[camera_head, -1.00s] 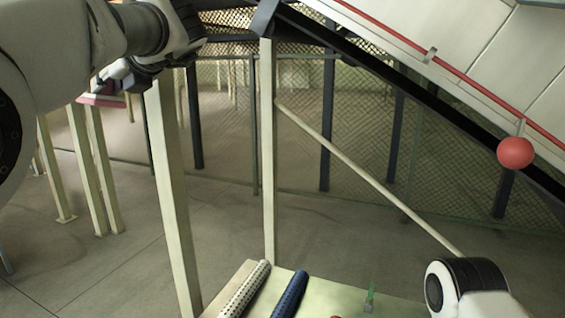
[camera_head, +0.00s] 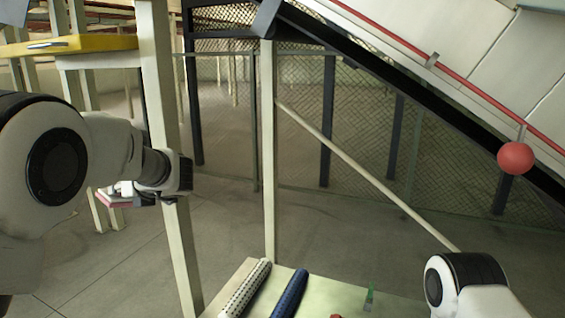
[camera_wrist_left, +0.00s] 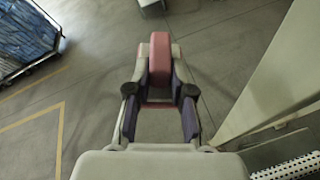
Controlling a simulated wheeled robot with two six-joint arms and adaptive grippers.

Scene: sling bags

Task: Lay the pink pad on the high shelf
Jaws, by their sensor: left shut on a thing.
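The pink pad (camera_wrist_left: 159,60) is held between the fingers of my left gripper (camera_wrist_left: 160,85) in the left wrist view. In the head view the pad (camera_head: 112,200) shows as a thin pink edge at my left gripper (camera_head: 122,190), partly hidden by it. A yellow-topped shelf (camera_head: 90,43) is at the upper left of the head view, higher in the picture than the gripper; I cannot tell whether it is the high shelf. My right gripper is not in view; only part of my right arm shows at the lower right.
A red ball (camera_head: 515,158) hangs at right.

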